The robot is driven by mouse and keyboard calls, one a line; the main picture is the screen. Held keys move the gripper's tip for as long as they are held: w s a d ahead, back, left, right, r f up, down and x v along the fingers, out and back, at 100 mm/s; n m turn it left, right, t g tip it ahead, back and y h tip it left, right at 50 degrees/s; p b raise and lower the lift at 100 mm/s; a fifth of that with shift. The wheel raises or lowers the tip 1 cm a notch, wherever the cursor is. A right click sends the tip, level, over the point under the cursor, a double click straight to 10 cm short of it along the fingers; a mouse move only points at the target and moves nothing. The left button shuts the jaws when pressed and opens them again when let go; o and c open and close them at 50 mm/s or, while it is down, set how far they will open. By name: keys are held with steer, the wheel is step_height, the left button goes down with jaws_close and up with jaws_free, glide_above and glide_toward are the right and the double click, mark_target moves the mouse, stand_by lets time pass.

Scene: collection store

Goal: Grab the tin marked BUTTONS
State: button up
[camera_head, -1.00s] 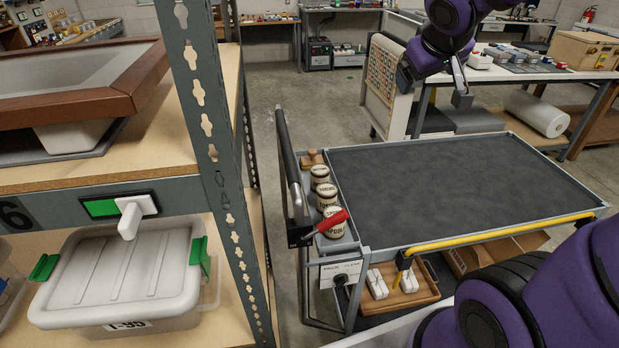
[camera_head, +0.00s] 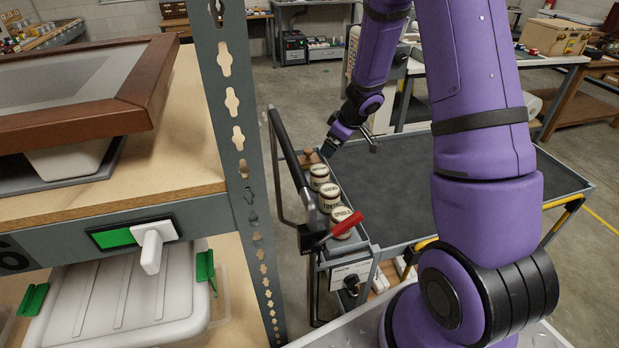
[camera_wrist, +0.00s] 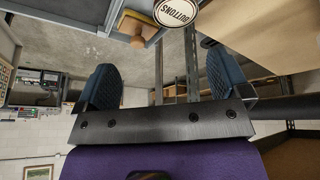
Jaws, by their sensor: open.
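Three round, pale-lidded tins stand in a row in the narrow tray at the cart's left end. The wrist view shows the lid of the tin marked BUTTONS (camera_wrist: 174,12) at the top edge, partly cut off, beside a wooden object. In the head view the tin nearest that wooden object is the far one (camera_head: 319,174), which appears to be the same tin; its label is too small to read there. My gripper (camera_head: 351,147) is open and empty, above and beyond the far tin, not touching it. Both fingers also show apart in the wrist view (camera_wrist: 162,78).
A wooden object (camera_head: 310,157) sits behind the tins. The cart's push handle (camera_head: 292,155) and a red lever (camera_head: 347,224) are close to the row. A shelf upright (camera_head: 236,120) stands to the left. The dark cart top (camera_head: 395,190) is bare where visible.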

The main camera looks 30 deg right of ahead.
mark_target(322, 169)
steer(key=shift+g+y, duration=0.3)
steer(key=shift+g, duration=0.2)
steer(key=shift+s+a+x, duration=0.15)
steer(key=shift+s+x, duration=0.05)
steer(key=shift+x, duration=2.05)
steer(key=shift+s+a+x, duration=0.1)
steer(key=shift+s+x, duration=0.1)
steer(key=shift+x, duration=2)
steer(key=shift+s+a+x, duration=0.15)
steer(key=shift+s+x, duration=0.05)
steer(key=shift+x, duration=2.05)
steer(key=shift+f, duration=0.1)
steer(key=shift+c, duration=0.4)
steer(key=c, duration=1.1)
